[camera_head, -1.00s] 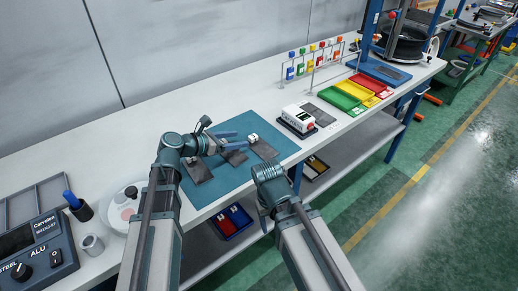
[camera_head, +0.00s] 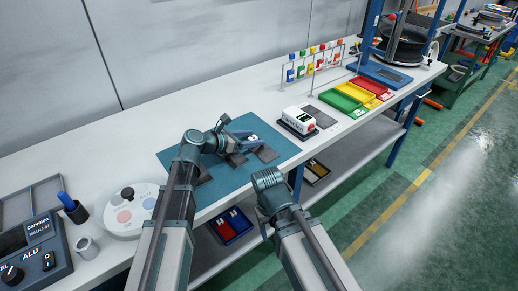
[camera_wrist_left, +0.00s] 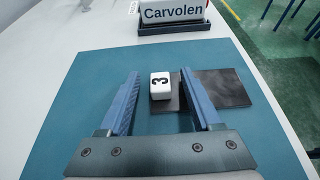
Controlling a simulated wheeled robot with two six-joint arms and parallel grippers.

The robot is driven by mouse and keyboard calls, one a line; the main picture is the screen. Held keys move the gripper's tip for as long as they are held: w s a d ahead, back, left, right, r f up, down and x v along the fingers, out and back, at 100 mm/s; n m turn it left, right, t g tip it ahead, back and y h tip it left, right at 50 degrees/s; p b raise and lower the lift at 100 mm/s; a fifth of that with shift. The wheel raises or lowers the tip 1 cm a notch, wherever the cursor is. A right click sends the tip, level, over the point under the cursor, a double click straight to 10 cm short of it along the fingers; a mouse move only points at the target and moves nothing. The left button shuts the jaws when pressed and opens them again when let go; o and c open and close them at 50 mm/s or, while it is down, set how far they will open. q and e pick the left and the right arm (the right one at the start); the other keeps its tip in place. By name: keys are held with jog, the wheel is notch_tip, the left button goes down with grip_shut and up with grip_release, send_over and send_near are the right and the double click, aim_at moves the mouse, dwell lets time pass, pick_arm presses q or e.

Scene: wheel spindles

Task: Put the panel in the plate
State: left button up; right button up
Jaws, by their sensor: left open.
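Several dark flat panels lie on the blue-green mat (camera_head: 222,188). One dark panel (camera_head: 266,154) is at the right, and it also shows in the left wrist view (camera_wrist_left: 225,88). A small white cube marked 3 (camera_wrist_left: 160,86) is at that panel's left end. My left gripper (camera_wrist_left: 160,74) is open, with the cube between its blue fingers and a gap on each side. The right finger covers part of the panel. A round white plate with coloured circles (camera_head: 152,196) is left of my left arm. My right gripper is not visible, only its arm.
A white Carvolen device (camera_head: 298,119) stands right of the mat. Green, yellow and red trays (camera_head: 341,101) lie beyond it. The bench behind the mat is clear.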

pick_arm(q)
grip_shut()
jog(key=shift+r, duration=0.2)
dwell(0.3)
jog(key=shift+r+p, duration=0.6)
jog(key=shift+p, duration=0.2)
notch_tip(320, 180, up, 3)
jog(key=p, duration=0.2)
jog(key=shift+f+p, duration=0.1)
jog(key=shift+p, duration=0.25)
jog(key=s+d, duration=0.1)
jog(key=d, duration=0.4)
jog(key=s+d, duration=0.2)
jog(key=d, duration=0.3)
jog(key=s+d, duration=0.1)
jog(key=d, duration=0.4)
jog(key=shift+s+d+r+p, duration=0.15)
jog(key=shift+s+r+p, duration=0.1)
jog(key=shift+r+p, duration=0.1)
notch_tip(320, 180, up, 4)
jog(key=p, duration=0.3)
jog(key=shift+f+p, duration=0.15)
jog(key=shift+p, duration=0.2)
